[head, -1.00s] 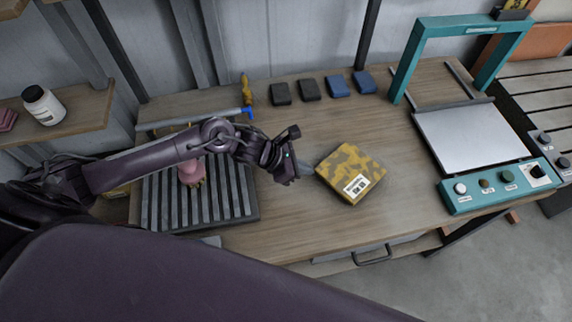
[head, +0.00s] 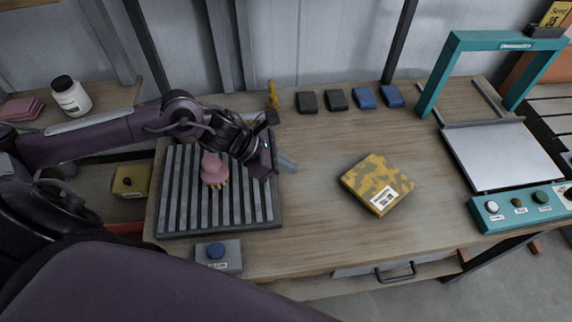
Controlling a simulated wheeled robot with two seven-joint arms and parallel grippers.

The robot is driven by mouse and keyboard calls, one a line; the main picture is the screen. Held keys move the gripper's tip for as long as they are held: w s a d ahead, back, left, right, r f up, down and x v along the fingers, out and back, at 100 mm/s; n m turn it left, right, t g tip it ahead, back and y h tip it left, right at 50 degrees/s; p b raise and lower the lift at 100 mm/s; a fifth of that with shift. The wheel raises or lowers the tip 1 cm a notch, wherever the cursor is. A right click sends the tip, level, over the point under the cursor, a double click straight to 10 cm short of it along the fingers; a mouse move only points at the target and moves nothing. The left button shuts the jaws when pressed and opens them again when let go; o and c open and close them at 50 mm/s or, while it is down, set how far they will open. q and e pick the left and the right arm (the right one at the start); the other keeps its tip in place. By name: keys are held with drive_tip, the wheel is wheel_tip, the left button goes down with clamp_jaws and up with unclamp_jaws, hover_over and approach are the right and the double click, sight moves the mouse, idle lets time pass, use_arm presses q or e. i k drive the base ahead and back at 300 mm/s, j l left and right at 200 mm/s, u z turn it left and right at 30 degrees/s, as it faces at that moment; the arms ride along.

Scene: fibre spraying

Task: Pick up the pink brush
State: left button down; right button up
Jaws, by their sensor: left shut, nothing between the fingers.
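The pink brush (head: 213,168) has a pink top and yellowish bristles at its lower end. It rests on the dark slatted grate (head: 180,222) at the left of the table in the head view. My left gripper (head: 288,164) is shut and empty. It is above the table just right of the grate, to the right of the brush and apart from it. My left arm passes behind the brush in the picture. My right gripper is not in view.
A yellow patterned box (head: 377,184) lies mid-table. Several dark and blue blocks (head: 336,99) line the back edge. A teal-framed machine (head: 490,150) stands at right. A small box with a blue button (head: 218,253) is at the front left. Table between grate and yellow box is clear.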

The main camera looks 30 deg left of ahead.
sight(213, 170)
drive_tip(key=k, duration=1.5)
